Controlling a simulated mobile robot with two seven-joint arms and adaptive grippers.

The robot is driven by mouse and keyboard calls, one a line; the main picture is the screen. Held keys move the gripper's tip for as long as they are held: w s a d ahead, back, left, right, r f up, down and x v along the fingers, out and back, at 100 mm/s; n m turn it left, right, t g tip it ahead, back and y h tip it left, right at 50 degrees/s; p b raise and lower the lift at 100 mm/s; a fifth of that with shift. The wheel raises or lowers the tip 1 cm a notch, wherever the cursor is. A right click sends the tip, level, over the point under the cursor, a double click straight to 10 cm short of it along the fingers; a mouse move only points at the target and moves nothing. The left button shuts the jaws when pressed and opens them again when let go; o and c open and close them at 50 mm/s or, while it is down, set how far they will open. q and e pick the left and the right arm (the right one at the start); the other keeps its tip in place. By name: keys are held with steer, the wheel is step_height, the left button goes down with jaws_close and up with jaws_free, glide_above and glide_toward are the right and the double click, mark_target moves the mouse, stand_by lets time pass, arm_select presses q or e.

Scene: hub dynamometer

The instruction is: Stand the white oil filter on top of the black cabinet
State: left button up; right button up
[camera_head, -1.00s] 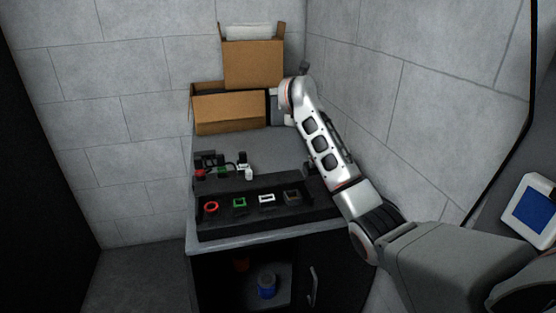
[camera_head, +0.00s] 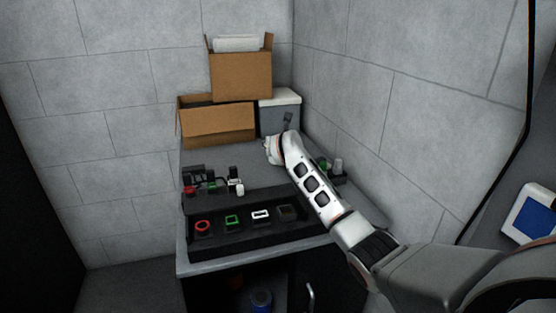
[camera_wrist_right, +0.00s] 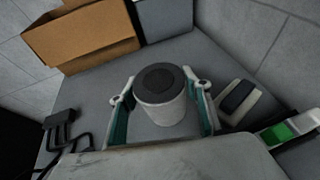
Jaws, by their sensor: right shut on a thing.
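The white oil filter (camera_wrist_right: 160,97) is a short white cylinder with a dark round top. In the right wrist view it is upright between the two fingers of my right gripper (camera_wrist_right: 160,108), which is shut on it. In the head view my right gripper (camera_head: 271,150) is over the back part of the grey worktop, and the filter cannot be made out clearly there. The black cabinet (camera_head: 203,290) has this grey top (camera_head: 225,158). I cannot tell whether the filter's base touches the top. My left gripper is not in view.
Open cardboard boxes (camera_head: 215,122) and a grey box with a white lid (camera_head: 280,115) stand at the back. A black tray (camera_head: 225,246) with coloured frames lies at the front. Small devices (camera_head: 210,180) stand left, and others (camera_head: 333,168) right. The worktop's middle is clear.

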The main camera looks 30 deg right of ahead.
steer(key=shift+f, duration=3)
steer(key=shift+f, duration=0.2)
steer(key=o, duration=1.4)
steer(key=shift+o, duration=0.2)
steer(key=shift+r, duration=0.15)
steer(key=shift+s+a+r, duration=0.2)
steer(key=shift+s, duration=0.3)
steer(key=v, duration=1.1)
